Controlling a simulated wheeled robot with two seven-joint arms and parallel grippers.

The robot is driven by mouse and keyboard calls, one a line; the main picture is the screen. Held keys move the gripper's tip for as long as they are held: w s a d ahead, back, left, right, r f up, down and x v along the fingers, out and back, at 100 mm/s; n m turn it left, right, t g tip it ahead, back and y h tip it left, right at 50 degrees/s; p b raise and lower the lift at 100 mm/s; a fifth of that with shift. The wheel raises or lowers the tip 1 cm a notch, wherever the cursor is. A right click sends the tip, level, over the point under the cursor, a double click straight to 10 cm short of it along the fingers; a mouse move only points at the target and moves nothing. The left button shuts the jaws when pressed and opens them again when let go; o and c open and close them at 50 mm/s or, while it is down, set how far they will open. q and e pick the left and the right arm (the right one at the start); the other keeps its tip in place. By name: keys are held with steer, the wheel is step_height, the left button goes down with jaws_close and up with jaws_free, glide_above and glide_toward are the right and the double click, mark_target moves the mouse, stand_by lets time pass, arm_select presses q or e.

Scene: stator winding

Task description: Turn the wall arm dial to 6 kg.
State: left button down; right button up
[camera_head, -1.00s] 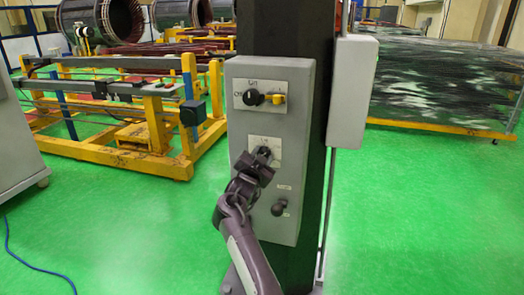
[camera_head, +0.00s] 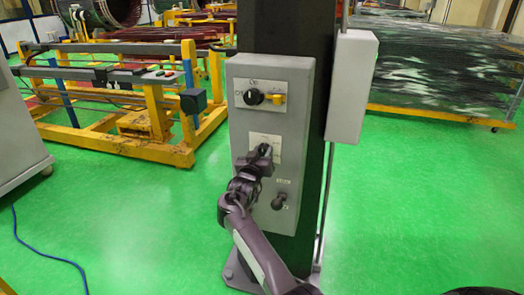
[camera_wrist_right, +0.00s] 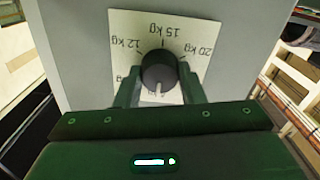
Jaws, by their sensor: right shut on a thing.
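The wall arm dial (camera_head: 264,149) is a dark round knob on a white plate, midway down the grey control box (camera_head: 238,120). My right gripper (camera_head: 262,158) reaches it from below and is shut on it. In the right wrist view the dial (camera_wrist_right: 159,70) sits between the two fingers of the gripper (camera_wrist_right: 160,86). Its white mark points toward the bottom of that picture. The scale plate (camera_wrist_right: 195,35) shows 12 kg, 15 kg and 20 kg around the far side. Labels on the near side are mostly hidden by the gripper. My left gripper is not in view.
Above the dial are a black knob (camera_head: 253,97) and a yellow knob (camera_head: 279,97). A dark lever (camera_head: 279,202) sits below right. The box is on a dark column (camera_head: 285,40); a grey cabinet (camera_head: 352,85) is beside it.

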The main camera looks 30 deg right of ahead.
steer(key=shift+f, duration=0.25)
stand_by(0.3)
steer(key=o, duration=0.7)
steer(key=shift+c, duration=0.2)
steer(key=o, duration=0.3)
steer(key=shift+r, duration=0.15)
steer(key=shift+a, duration=0.1)
steer(key=b+v, duration=0.1)
steer(key=v, duration=0.6)
steer(key=shift+s+a, duration=0.2)
steer(key=shift+s, duration=0.1)
steer(key=shift+n, duration=0.3)
